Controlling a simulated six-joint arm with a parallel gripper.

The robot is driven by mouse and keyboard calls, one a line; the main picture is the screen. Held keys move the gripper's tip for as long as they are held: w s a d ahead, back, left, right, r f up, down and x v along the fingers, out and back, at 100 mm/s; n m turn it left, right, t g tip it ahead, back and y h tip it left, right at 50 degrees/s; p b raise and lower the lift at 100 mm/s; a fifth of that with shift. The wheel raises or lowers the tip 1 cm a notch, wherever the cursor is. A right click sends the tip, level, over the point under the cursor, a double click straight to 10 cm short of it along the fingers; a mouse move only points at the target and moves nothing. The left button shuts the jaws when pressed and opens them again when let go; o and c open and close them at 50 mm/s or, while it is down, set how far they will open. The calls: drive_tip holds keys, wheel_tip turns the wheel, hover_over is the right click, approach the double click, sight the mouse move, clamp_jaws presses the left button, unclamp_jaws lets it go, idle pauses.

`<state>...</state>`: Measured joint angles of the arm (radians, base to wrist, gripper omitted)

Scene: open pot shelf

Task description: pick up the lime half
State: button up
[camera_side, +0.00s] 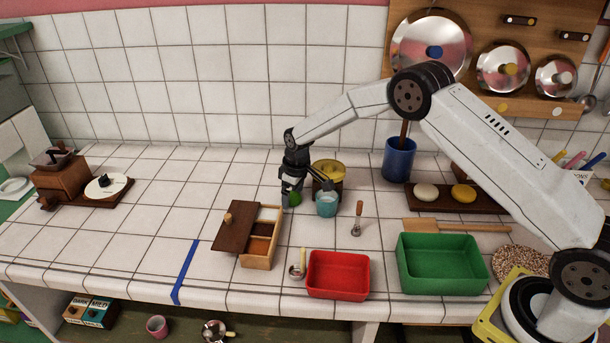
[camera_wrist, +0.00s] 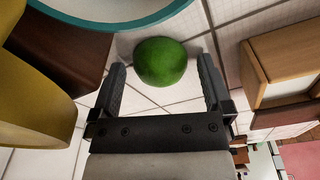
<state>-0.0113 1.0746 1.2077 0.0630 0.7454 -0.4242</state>
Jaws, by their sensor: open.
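The lime half (camera_side: 294,199) is a green dome on the white tiled counter, partly hidden behind my gripper in the side view. In the wrist view the lime half (camera_wrist: 161,62) shows its rounded green skin and lies between and slightly beyond the fingertips. My gripper (camera_side: 291,196) points down at it from above. In the wrist view my gripper (camera_wrist: 161,75) is open, with one dark finger on each side of the lime and a gap visible on both sides. Its cut face is not visible.
A light-blue cup (camera_side: 327,204) stands close on the right of the lime, with a yellow-topped pot (camera_side: 328,170) behind it. A wooden box (camera_side: 262,240) with its lid lies in front. Open tiles (camera_side: 180,190) lie to the left.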

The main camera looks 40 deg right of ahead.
drive_tip(key=c, duration=1.1)
drive_tip(key=shift+r, duration=0.1)
drive_tip(key=shift+r, duration=0.8)
drive_tip(key=shift+s+d+r, duration=0.1)
drive_tip(key=shift+s+r, duration=1.75)
drive_tip(key=shift+s, duration=0.5)
drive_tip(key=shift+s+r, duration=1.9)
drive_tip(key=shift+s, duration=0.4)
drive_tip(key=shift+s+d+r, duration=0.1)
drive_tip(key=shift+s+r, duration=1.75)
drive_tip(key=shift+s, duration=0.5)
drive_tip(key=shift+a, duration=0.1)
